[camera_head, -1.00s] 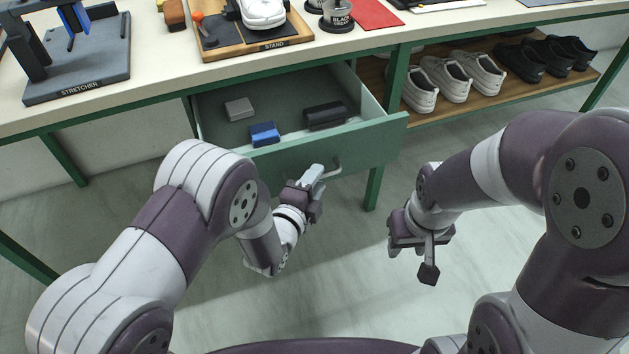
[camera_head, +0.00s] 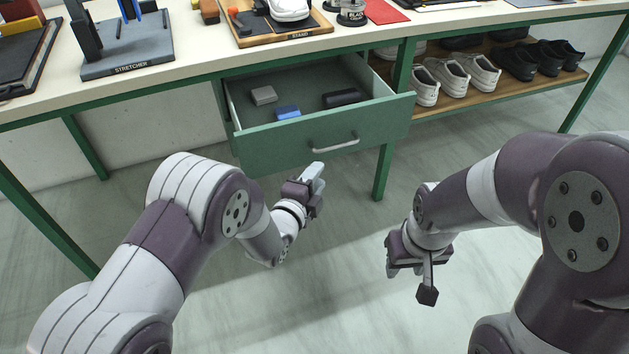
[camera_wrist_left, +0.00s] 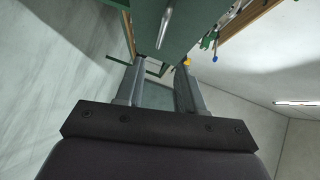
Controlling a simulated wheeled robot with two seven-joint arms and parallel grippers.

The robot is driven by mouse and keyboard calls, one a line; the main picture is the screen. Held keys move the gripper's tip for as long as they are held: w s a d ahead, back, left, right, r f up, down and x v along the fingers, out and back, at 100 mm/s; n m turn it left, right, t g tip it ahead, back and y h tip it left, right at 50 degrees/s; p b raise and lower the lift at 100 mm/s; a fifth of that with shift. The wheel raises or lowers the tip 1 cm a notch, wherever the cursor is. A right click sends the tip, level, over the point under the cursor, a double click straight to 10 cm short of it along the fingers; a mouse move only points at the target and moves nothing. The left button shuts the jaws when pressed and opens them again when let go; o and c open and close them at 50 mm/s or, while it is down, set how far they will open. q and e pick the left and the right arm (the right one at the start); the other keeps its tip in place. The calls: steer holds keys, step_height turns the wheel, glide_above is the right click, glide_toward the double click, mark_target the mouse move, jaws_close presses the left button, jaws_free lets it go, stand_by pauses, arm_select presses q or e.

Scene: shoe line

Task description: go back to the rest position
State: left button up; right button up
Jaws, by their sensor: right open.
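My left gripper (camera_head: 316,178) is in front of the open green drawer (camera_head: 268,150), a little below and apart from its handle (camera_head: 336,145). In the left wrist view its two fingers (camera_wrist_left: 158,85) stand apart with nothing between them, and the handle (camera_wrist_left: 165,27) shows beyond the tips. My right gripper (camera_head: 412,277) hangs over the bare floor at the right, open and empty, its fingers pointing down.
The drawer holds a grey block (camera_head: 263,95), a blue block (camera_head: 288,112) and a dark case (camera_head: 341,98). The workbench carries a stretcher (camera_head: 125,62) and a shoe stand (camera_head: 285,36). Shoes line a lower shelf (camera_head: 490,92). The floor (camera_head: 340,265) between my arms is clear.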

arm_select(q)
steer(key=s+a+f+n+g+y, duration=0.5)
steer(key=s+a+f+n+g, duration=0.25)
steer(key=f+n, duration=0.2)
steer(key=s+a+r+n+g+y, duration=0.1)
steer(key=s+a+r+n+g, duration=0.25)
steer(key=s+a+n, duration=0.35)
steer(key=s+a+r+n+g+y, duration=0.25)
steer(key=s+a+r+n, duration=0.2)
steer(key=s, duration=0.45)
step_height(320, 180, up, 28)
steer(key=w+a+p, duration=0.1)
steer(key=a+p, duration=0.1)
steer(key=p, duration=2.3)
steer(key=shift+a+r+n+h, duration=0.15)
steer(key=shift+a+n+h, duration=0.2)
steer(key=shift+n+h, duration=0.1)
